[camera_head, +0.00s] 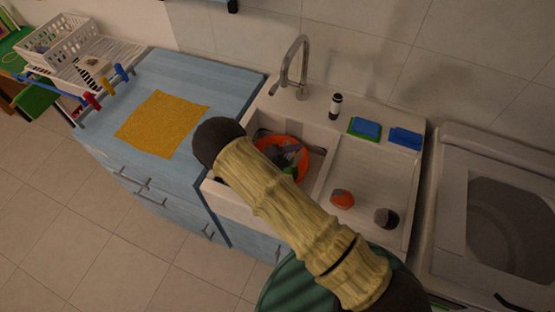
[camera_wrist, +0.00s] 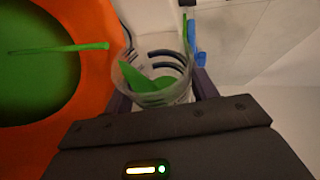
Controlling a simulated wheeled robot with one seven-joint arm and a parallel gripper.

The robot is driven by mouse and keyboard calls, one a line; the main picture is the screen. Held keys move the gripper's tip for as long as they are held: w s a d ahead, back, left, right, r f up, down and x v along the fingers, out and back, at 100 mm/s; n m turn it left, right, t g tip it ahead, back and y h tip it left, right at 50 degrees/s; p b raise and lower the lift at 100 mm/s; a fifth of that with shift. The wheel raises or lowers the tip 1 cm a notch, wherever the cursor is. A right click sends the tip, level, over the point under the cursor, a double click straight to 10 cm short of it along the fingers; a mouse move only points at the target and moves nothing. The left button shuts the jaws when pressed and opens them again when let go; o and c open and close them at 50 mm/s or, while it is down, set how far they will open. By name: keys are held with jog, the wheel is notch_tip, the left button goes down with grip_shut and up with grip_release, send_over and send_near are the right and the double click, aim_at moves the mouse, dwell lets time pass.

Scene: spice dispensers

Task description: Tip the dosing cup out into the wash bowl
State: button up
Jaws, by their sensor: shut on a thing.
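My gripper (camera_wrist: 162,92) is shut on a clear, see-through dosing cup (camera_wrist: 150,68), with a dark finger on each side of it. Green shows within the cup's outline; I cannot tell if it is in the cup or seen through its wall. The orange wash bowl (camera_head: 268,140) sits in the left basin of the sink. In the wrist view the bowl (camera_wrist: 97,70) fills the left side, close beside the cup, with a dark green inside and a light green stick-like thing (camera_wrist: 60,47) across it. In the head view my arm and gripper cover part of the bowl.
A chrome tap (camera_head: 290,70) rises behind the basin. A small bottle (camera_head: 335,106) and sponges (camera_head: 405,138) stand on the sink's back ledge. An orange-red item (camera_head: 342,199) and a dark one (camera_head: 386,217) lie on the drainboard. A yellow cloth (camera_head: 163,124) lies on the blue counter.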

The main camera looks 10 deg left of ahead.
jog(key=shift+a+r+n, duration=0.1)
jog(key=shift+r+n, duration=0.3)
jog(key=shift+r, duration=0.05)
dwell(0.5)
jog(key=shift+s+d+f+m+y, duration=0.15)
jog(key=shift+f+m, duration=0.15)
jog(key=shift+f, duration=0.25)
jog(key=shift+w+d+f+m+y, duration=0.15)
jog(key=shift+f+m, duration=0.15)
jog(key=shift+f, duration=0.2)
jog(key=shift+s+d+m, duration=0.25)
jog(key=shift+m, duration=0.05)
jog(key=shift+d+f+y, duration=0.1)
jog(key=shift+f+y, duration=0.15)
jog(key=shift+y, duration=0.05)
jog(key=shift+s+d, duration=0.1)
jog(key=shift+d, duration=0.05)
